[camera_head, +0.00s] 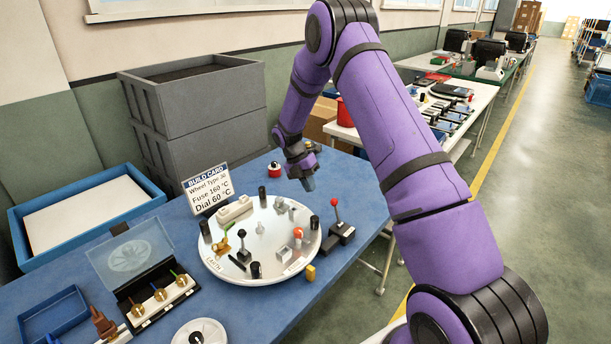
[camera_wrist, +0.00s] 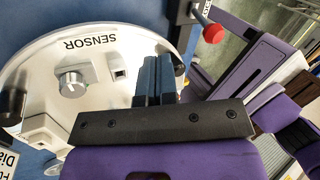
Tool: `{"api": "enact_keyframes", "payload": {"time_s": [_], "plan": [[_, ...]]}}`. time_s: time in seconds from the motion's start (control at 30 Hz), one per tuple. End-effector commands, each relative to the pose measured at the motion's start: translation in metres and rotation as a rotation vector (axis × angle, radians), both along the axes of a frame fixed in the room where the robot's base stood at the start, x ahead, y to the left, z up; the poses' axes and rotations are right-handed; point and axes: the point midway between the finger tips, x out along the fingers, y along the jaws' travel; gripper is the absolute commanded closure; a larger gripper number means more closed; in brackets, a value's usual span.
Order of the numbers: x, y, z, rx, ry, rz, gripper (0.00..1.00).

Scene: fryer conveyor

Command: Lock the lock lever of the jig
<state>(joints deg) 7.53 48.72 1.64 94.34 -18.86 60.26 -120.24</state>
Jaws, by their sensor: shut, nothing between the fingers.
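The jig is a round white plate (camera_head: 222,268) on the blue table, with several small fixtures on it. A lever with a red ball knob (camera_head: 336,202) stands about upright on a black block (camera_head: 342,234) at the plate's right edge. The red knob also shows in the wrist view (camera_wrist: 213,33), right of the fingers. I cannot tell for sure that this is the lock lever; a black-knobbed lever (camera_head: 242,235) stands on the plate's left part. My gripper (camera_head: 309,184) is shut and empty, above the plate's far right edge, apart from the red knob. The wrist view shows its fingers (camera_wrist: 156,78) together over the plate's edge.
A build card (camera_head: 206,188) and grey crates (camera_head: 200,115) stand behind the plate. A red button (camera_head: 274,169) sits near my gripper. A box with a clear lid (camera_head: 132,255) and blue trays (camera_head: 60,315) are at the left.

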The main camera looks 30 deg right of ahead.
Motion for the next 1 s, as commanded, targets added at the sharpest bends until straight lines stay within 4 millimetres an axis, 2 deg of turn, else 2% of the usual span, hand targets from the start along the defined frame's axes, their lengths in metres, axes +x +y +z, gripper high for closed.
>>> {"api": "enact_keyframes", "payload": {"time_s": [0.2, 0.3, 0.5, 1.0], "plan": [[-0.017, -0.009, -0.036, -0.001, 0.003, 0.001, 1.00], [-0.030, -0.018, -0.028, -0.001, 0.001, -0.001, 1.00], [-0.045, -0.026, -0.025, -0.001, 0.001, 0.000, 1.00], [-0.048, -0.029, -0.024, 0.002, -0.004, 0.000, 1.00]]}}
